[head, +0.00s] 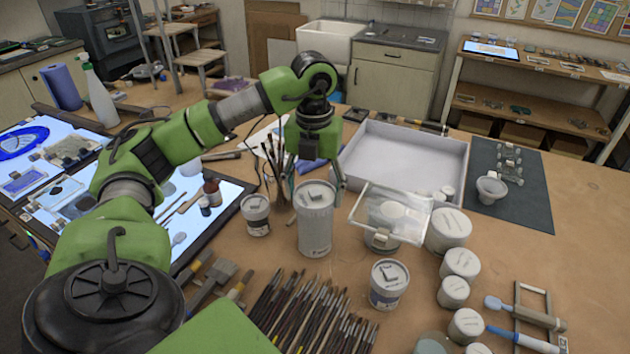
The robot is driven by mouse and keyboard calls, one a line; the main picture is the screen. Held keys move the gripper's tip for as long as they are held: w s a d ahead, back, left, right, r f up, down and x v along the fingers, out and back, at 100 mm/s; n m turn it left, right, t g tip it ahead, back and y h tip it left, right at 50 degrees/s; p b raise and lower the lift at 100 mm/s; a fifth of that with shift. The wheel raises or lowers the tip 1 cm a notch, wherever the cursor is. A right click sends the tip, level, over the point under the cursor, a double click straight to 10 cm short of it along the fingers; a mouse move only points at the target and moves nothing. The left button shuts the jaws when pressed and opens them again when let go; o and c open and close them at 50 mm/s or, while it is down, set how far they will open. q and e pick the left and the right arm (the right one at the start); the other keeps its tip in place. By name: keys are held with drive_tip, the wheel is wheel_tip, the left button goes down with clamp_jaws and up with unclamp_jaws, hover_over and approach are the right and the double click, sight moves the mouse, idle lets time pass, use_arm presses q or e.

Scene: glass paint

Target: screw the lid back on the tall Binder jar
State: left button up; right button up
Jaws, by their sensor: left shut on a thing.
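The tall white Binder jar (315,232) stands upright on the table in the middle of the head view. Its pale round lid (314,194) shows at the jar's top. I cannot tell whether the lid is threaded on or only resting. My left gripper (316,185) reaches down from above and behind, its fingers at either side of the jar's top. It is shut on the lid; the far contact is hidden. My right gripper is not in view.
A clear box-like piece (390,213) sits close to the right. Short white jars (388,284) and (256,215) stand nearby. Several brushes (315,315) lie in front. A cup of brushes (277,172) stands behind left. A white tray (405,157) is behind.

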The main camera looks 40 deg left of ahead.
use_arm(q)
drive_tip(key=shift+m, duration=0.5)
drive_tip(key=m, duration=0.6)
drive_tip(key=shift+s+a, duration=0.1)
drive_tip(key=shift+a, duration=0.1)
drive_tip(key=o, duration=1.1)
drive_tip(key=shift+c, duration=0.2)
drive_tip(key=o, duration=0.3)
